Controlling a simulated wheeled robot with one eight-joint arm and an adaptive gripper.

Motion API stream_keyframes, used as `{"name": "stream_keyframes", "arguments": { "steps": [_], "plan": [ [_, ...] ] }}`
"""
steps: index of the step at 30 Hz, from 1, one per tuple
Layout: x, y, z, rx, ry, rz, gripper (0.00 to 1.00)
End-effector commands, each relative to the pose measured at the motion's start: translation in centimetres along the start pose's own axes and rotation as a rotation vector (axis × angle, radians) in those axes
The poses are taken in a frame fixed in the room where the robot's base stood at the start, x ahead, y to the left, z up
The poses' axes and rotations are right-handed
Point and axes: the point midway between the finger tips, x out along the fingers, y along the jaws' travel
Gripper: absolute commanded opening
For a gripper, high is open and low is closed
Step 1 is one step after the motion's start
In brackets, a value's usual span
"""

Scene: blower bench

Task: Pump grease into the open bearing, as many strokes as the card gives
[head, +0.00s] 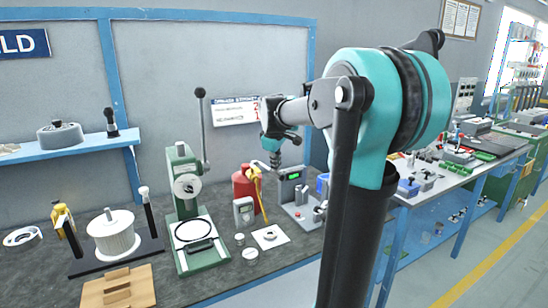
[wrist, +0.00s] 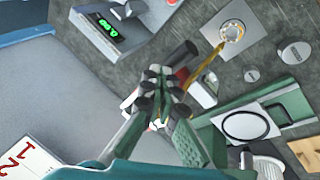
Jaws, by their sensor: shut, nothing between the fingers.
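The grease pump is a red cylinder (head: 247,190) with a yellow part at its top, standing on the bench in the head view. In the wrist view a thin brass-yellow tube (wrist: 204,66) runs from behind my fingers toward the bearing. The open bearing (wrist: 232,31) is a small ring on a white square sheet (head: 270,237). The card (head: 236,111) hangs on the back wall with red figures; the wrist view shows a 1 and a 2 on it (wrist: 30,163). My gripper (head: 275,158) is above the bench near the pump. Its fingers (wrist: 158,82) are shut and empty, partly hiding the pump.
A grey unit with a green display (head: 292,180) stands right of the pump. A green press (head: 188,205) with a tall lever stands left. Round lids (head: 250,254), a white spool (head: 114,235) and a wooden block (head: 118,288) occupy the bench front and left.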

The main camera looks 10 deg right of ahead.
Motion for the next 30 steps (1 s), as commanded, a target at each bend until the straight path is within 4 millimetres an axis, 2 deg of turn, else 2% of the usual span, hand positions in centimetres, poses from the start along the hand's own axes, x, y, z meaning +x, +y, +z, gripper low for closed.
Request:
{"name": "stream_keyframes", "arguments": {
  "steps": [22,30],
  "plan": [
    [0.13,-0.11,0.11,0.000,0.000,0.000,0.00],
    [-0.65,0.49,-0.51,0.000,0.000,0.000,0.00]
  ]
}}
